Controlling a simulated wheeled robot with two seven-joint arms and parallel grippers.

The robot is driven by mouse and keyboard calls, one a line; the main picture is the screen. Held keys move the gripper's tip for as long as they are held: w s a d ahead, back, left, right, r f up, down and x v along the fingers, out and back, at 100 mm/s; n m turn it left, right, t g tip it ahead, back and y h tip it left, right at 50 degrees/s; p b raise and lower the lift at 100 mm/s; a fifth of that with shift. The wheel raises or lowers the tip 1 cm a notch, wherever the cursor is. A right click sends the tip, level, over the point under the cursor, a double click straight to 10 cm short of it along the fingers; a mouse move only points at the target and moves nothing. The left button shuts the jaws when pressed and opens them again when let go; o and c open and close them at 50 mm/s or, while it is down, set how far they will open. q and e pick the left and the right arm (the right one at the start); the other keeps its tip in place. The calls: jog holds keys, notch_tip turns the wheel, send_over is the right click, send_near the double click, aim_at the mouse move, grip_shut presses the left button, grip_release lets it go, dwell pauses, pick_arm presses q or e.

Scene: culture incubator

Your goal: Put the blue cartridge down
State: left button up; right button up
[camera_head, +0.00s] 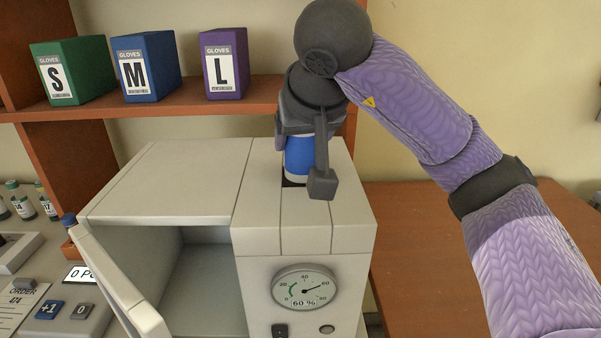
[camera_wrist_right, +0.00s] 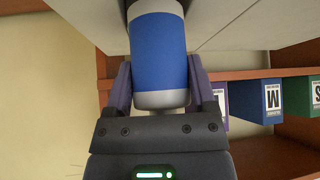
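The blue cartridge (camera_head: 299,157) is upright at a dark slot in the top of the white incubator (camera_head: 190,165). Its lower end is at or in the slot; how deep it sits is hidden. My right gripper (camera_head: 310,150) comes from above with its fingers on either side of the cartridge. In the right wrist view the blue cartridge (camera_wrist_right: 158,50) with pale end bands stands between the two fingers (camera_wrist_right: 160,85), which appear to touch its sides. My left gripper is not in view.
The incubator door (camera_head: 115,280) stands open at the left. A shelf (camera_head: 200,108) behind holds green, blue and purple glove boxes. A button panel (camera_head: 65,305) and small vials (camera_head: 22,203) are at the left. The brown table (camera_head: 420,240) at the right is clear.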

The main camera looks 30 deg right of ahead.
jog(key=f, duration=0.1)
jog(key=s+f+b, duration=0.1)
jog(key=f, duration=0.1)
jog(key=shift+a+f, duration=0.1)
jog(key=shift+a, duration=0.1)
grip_shut()
jog(key=shift+s, duration=0.15)
jog(key=o, duration=0.9)
grip_release()
jog(key=o, duration=0.4)
jog(key=shift+a, duration=0.15)
jog(key=shift+c, duration=0.2)
jog(key=shift+s+r, duration=0.1)
jog(key=shift+r, duration=0.35)
jog(key=r+p, duration=0.3)
jog(key=shift+s+r, duration=0.25)
jog(key=shift+s, duration=0.15)
pick_arm(q)
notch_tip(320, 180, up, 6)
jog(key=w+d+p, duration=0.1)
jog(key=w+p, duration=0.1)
jog(key=p, duration=0.2)
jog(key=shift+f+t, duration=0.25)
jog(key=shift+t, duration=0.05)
pick_arm(e)
send_near(306, 160)
jog(key=shift+w+r, duration=0.25)
jog(key=shift+r, duration=0.2)
